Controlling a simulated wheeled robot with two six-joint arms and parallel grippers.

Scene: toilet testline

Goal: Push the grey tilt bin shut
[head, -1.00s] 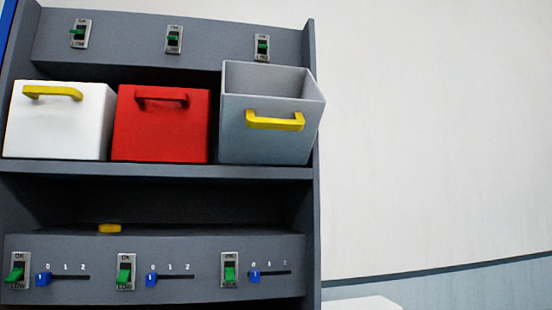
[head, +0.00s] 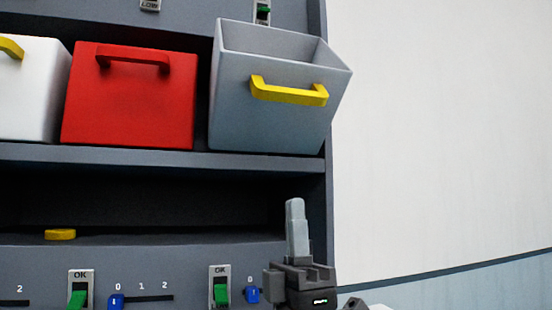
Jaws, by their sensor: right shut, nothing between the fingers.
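The grey tilt bin (head: 265,115) stands at the right end of the upper shelf in the head view. Its top leans out toward me, so its open mouth shows. A yellow handle (head: 288,92) is on its front. My right gripper (head: 295,205) is below the bin, in front of the lower panel, pointing up. Its fingers are shut together with nothing between them, and it is apart from the bin. My left gripper is not in view.
A red bin (head: 130,105) with a red handle and a white bin (head: 35,95) stand to the left. The lower panel has green switches (head: 221,290) and blue sliders (head: 116,302). Right of the cabinet is bare wall.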

